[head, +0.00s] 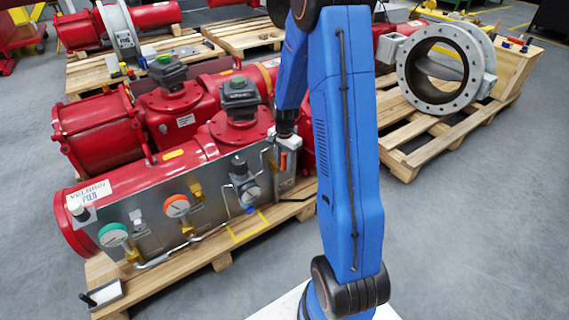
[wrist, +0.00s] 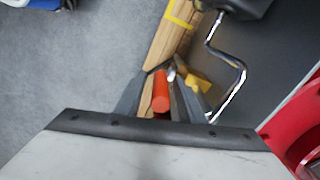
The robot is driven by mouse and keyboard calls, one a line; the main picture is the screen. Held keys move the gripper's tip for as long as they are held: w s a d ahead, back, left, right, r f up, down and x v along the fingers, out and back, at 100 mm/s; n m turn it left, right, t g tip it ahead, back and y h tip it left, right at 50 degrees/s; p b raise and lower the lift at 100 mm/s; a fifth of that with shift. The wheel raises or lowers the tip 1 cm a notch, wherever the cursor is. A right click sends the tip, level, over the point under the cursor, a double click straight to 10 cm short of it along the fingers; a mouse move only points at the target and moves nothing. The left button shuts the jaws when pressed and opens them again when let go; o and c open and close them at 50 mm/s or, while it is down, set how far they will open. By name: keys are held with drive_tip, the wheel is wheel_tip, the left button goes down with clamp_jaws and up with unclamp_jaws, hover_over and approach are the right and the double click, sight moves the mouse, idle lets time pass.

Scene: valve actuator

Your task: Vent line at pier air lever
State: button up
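An orange lever (wrist: 161,92) shows in the wrist view between the two dark fingers of my gripper (wrist: 165,82). A gap shows beside it, so the fingers look open around it; contact is not clear. In the head view a small orange piece (head: 284,161) shows just below my gripper (head: 286,155), at the right end of the grey panel (head: 150,218) on the red actuator (head: 140,172). The blue arm stands just right of it. A yellow-brass fitting (wrist: 197,82) lies right of the lever in the wrist view.
The panel carries a green-rimmed gauge (head: 113,235), an orange-rimmed gauge (head: 176,206), a regulator (head: 250,192) and bent metal tubing (wrist: 238,75). The actuator rests on a wooden pallet (head: 190,262). A grey flanged valve (head: 408,78) stands on another pallet. Grey floor is clear at right.

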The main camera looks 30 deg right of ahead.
clamp_jaws()
drive_tip(key=shift+d, duration=0.15)
drive_tip(key=d+f+y, duration=0.3)
drive_tip(key=d+y, duration=0.2)
drive_tip(key=y, duration=0.7)
drive_tip(key=shift+w+d+f, duration=0.15)
drive_tip(key=shift+f, duration=0.05)
idle(0.3)
idle(0.4)
